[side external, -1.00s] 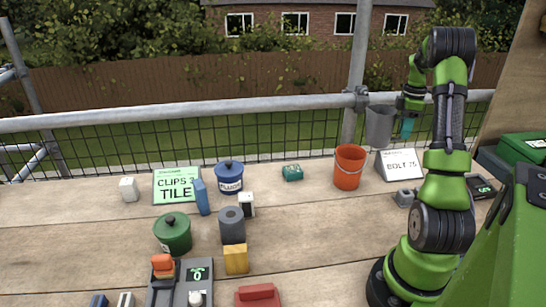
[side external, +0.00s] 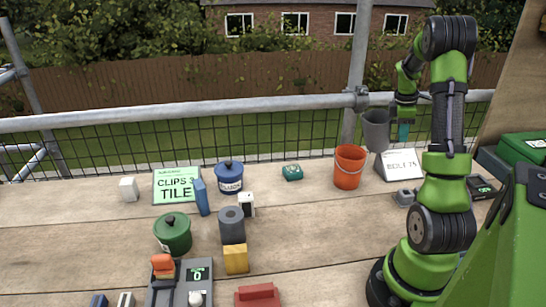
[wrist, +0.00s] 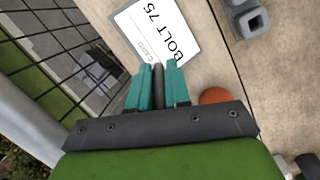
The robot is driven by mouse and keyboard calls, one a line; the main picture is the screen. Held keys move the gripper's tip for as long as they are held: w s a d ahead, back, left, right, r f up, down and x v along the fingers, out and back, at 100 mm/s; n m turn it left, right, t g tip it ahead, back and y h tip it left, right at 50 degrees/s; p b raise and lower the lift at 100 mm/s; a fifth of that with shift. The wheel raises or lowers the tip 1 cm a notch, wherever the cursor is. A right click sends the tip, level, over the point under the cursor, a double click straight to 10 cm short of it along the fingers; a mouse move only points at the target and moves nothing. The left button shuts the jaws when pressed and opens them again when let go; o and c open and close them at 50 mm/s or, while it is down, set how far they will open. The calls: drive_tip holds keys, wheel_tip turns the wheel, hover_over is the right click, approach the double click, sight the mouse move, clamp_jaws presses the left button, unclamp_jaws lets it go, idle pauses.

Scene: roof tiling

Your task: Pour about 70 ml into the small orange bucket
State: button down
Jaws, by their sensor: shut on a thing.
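The small orange bucket (side external: 348,172) stands upright on the boards near the railing, with a thin wire handle. My gripper (side external: 403,131) is shut on a grey container (side external: 376,131) and holds it in the air, above and to the right of the bucket. The container looks close to upright, perhaps leaning slightly. No stream shows, and its contents are hidden. In the wrist view, the teal fingers (wrist: 158,88) close on a narrow dark part, and a bit of orange (wrist: 213,96) shows beyond the gripper mount. The inside of the bucket is not clearly visible.
A "BOLT 75" card (side external: 401,164) stands just right of the bucket, with a grey block (side external: 405,197) in front. A blue pot (side external: 229,178) and green pot (side external: 172,235) stand farther left. Railing and mesh run behind.

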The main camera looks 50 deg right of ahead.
sight(385, 132)
drive_tip(key=shift+w+a+r+h, duration=0.2)
drive_tip(key=shift+a+r+h, duration=0.35)
drive_tip(key=shift+h, duration=0.15)
drive_tip(key=shift+w+a+r+g+h, duration=0.2)
drive_tip(key=shift+a+r+g+h, duration=0.35)
drive_tip(key=shift+h, duration=0.75)
drive_tip(key=shift+w+a+r+g+h, duration=0.1)
drive_tip(key=shift+w+a+g+h, duration=0.15)
drive_tip(key=shift+a+h, duration=0.85)
drive_tip(key=shift+w+a+r+g+h, duration=0.15)
drive_tip(key=shift+a+r+g+h, duration=0.3)
drive_tip(key=shift+h, duration=1.05)
drive_tip(key=shift+w+a+r+m+g+h, duration=0.1)
drive_tip(key=shift+a+r+m+g+h, duration=0.3)
drive_tip(key=shift+h, duration=0.6)
drive_tip(key=shift+w+a+r+h+b, duration=0.2)
drive_tip(key=shift+a+r+h+b, duration=0.1)
drive_tip(key=shift+a+h, duration=0.2)
drive_tip(key=shift+w+a+r+h+b, duration=0.15)
drive_tip(key=shift+a+r+h+b, duration=0.1)
drive_tip(key=shift+a+h, duration=0.25)
drive_tip(key=shift+s+d+f+t+y, duration=0.2)
drive_tip(key=shift+d+f+y, duration=0.15)
drive_tip(key=shift+d+y, duration=0.45)
drive_tip(key=shift+s+d+f+t+y, duration=0.25)
drive_tip(key=shift+d+f+y, duration=0.15)
drive_tip(key=shift+y, duration=0.65)
drive_tip(key=shift+s+d+f+t+y, duration=0.2)
drive_tip(key=shift+d+f+y, duration=0.25)
drive_tip(key=shift+y, duration=0.5)
